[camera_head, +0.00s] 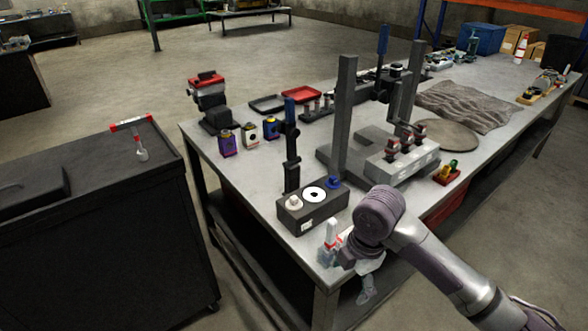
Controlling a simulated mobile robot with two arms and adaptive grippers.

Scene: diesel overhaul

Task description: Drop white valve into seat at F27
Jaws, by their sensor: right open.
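A dark block (313,209) stands near the front corner of the workbench. It has a white round piece (294,203), a white disc with a dark centre (314,194) and a blue knob (333,182) on top. I cannot tell which white part is the white valve. No F27 marking is readable. My right gripper (352,268) is open at the bench's front corner, in front of the block and partly hidden by its own wrist. A small white and red item (330,238) shows beside it; I cannot tell whether they touch. My left gripper is out of view.
A grey metal head (402,168) with red-topped parts sits behind the block, near upright dark posts (343,118). A black cart (100,215) stands left, across a floor gap.

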